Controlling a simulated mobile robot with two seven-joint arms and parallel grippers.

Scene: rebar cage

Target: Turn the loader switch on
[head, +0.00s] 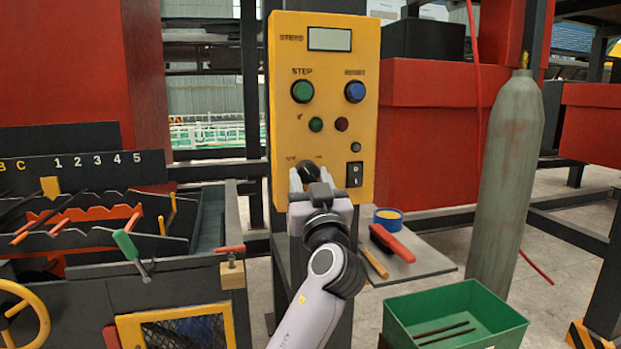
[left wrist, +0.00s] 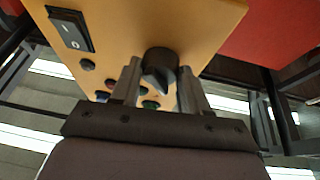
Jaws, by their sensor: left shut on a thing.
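The yellow control panel (head: 289,120) stands upright in the middle of the head view. A black rotary knob (head: 309,168) sits low on its face, with small labels above it, too small to read surely. My left gripper (head: 311,177) is at the knob, one finger on each side, shut on it. In the left wrist view the black knob (left wrist: 159,63) shows between the two fingers of the left gripper (left wrist: 161,83). The knob's exact angle is hard to tell. My right gripper is not in view.
The panel also bears a black rocker switch (head: 354,174), a green STEP button (head: 303,91) and a blue RESET button (head: 355,91). A grey shelf (head: 427,262) with a red-handled brush (head: 392,242), a green bin (head: 397,325) and a gas cylinder (head: 507,180) stand to the right.

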